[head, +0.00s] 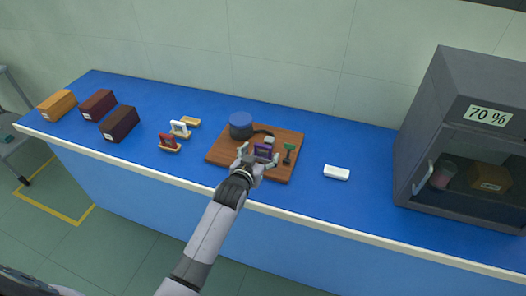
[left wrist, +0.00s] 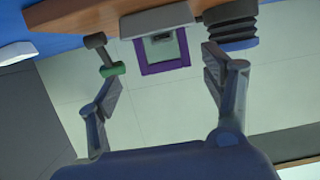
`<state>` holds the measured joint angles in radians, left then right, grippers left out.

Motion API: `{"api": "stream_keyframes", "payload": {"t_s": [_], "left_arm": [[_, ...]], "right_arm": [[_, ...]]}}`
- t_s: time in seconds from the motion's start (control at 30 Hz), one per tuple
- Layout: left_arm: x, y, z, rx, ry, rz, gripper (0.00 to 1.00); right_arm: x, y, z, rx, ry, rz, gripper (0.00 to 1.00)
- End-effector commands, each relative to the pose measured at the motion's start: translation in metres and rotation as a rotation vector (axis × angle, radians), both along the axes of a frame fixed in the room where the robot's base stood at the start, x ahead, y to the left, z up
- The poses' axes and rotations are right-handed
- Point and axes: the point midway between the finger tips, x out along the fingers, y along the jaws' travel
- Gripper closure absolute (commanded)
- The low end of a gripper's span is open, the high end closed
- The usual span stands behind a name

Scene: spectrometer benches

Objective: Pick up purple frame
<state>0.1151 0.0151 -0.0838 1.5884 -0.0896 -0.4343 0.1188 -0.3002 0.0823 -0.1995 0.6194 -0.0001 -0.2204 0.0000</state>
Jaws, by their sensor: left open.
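The purple frame (head: 263,150) is small and stands on the wooden board (head: 224,150) on the blue bench. In the left wrist view the purple frame (left wrist: 163,70) surrounds a greenish pane, with a grey block beside it. My left gripper (head: 259,157) is open at the near side of the frame. In the left wrist view my left gripper (left wrist: 160,72) has its fingers spread to either side of the frame, with visible gaps. The fingers hide part of the frame in the head view. My right gripper is not in view.
A white block (head: 337,172) lies right of the board. A grey cabinet (head: 455,85) stands at right. Handled blocks and boxes are at left.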

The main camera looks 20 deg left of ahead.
Motion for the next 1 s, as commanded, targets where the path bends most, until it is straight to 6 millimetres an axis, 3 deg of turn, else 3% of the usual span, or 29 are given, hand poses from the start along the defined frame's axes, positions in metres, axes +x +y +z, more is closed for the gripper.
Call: {"api": "stream_keyframes", "payload": {"t_s": [0.3, 0.67, 1.0], "left_arm": [[0.038, 0.004, -0.007, -0.001, 0.0, 0.0, 0.27], [0.045, 0.004, -0.01, 0.0, -0.001, 0.0, 0.27], [0.045, 0.004, -0.01, 0.0, -0.001, 0.0, 0.47]], "right_arm": [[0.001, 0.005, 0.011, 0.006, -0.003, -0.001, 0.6], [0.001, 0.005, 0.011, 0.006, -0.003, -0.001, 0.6], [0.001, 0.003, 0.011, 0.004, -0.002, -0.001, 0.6]]}}
